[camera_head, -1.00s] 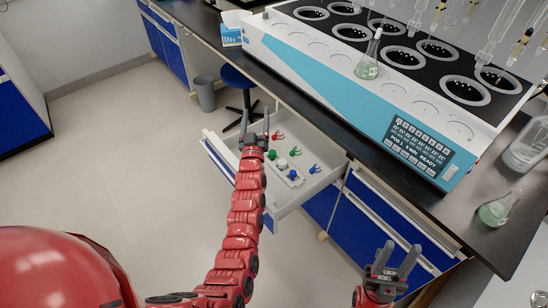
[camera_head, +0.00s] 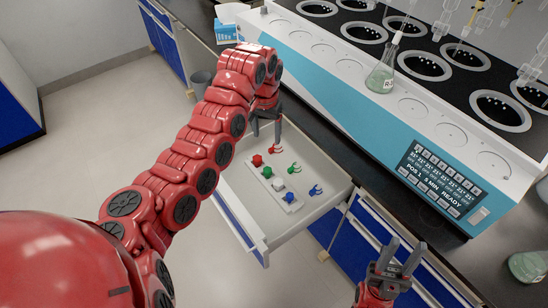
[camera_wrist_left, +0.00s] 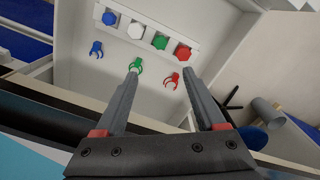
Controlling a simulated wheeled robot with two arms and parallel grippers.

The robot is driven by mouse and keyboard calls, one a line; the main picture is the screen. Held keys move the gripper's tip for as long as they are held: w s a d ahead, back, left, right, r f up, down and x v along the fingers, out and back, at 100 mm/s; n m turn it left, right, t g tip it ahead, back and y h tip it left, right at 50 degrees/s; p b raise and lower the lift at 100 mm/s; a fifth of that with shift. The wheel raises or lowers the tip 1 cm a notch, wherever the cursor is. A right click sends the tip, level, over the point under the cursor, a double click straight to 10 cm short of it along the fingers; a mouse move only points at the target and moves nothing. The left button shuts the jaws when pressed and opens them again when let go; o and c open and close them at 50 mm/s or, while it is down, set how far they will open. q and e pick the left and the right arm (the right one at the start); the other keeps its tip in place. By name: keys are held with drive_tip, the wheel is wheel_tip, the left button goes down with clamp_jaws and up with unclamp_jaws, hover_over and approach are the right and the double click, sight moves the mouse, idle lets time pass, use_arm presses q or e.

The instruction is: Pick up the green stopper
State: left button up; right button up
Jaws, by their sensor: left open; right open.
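The green stopper (camera_head: 267,172) sits in a white holder in the open drawer (camera_head: 318,208), between a red stopper (camera_head: 257,160) and a white stopper (camera_head: 278,185). It also shows in the left wrist view (camera_wrist_left: 160,42), beyond my fingertips. My left gripper (camera_head: 267,128) is open and empty, pointing down near the drawer's inner end by the counter. In the left wrist view my left gripper (camera_wrist_left: 161,74) has its fingers wide apart, with the green clip (camera_wrist_left: 136,65) near one tip and the red clip (camera_wrist_left: 172,80) between them. My right gripper (camera_head: 403,252) is open and empty, right of the drawer.
A blue stopper (camera_head: 289,198) ends the row. Red (camera_head: 276,149), green (camera_head: 294,168) and blue clips (camera_head: 315,190) lie beside it. The counter carries the distiller (camera_head: 345,90) and a flask (camera_head: 381,78). A grey bin (camera_wrist_left: 268,112) stands on the floor.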

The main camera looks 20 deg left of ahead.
use_arm(q)
wheel_tip(320, 180, down, 2)
drive_tip(key=s+f, duration=0.1)
drive_tip(key=s, duration=0.1)
hover_over(267, 169)
drive_tip(key=f, duration=0.7)
drive_tip(key=shift+s+f, duration=0.35)
drive_tip(key=shift+s, duration=0.05)
drive_tip(key=f, duration=0.5)
drive_tip(key=shift+w+f, duration=0.35)
drive_tip(key=shift+f, duration=0.05)
drive_tip(key=shift+d, duration=0.1)
clamp_jaws()
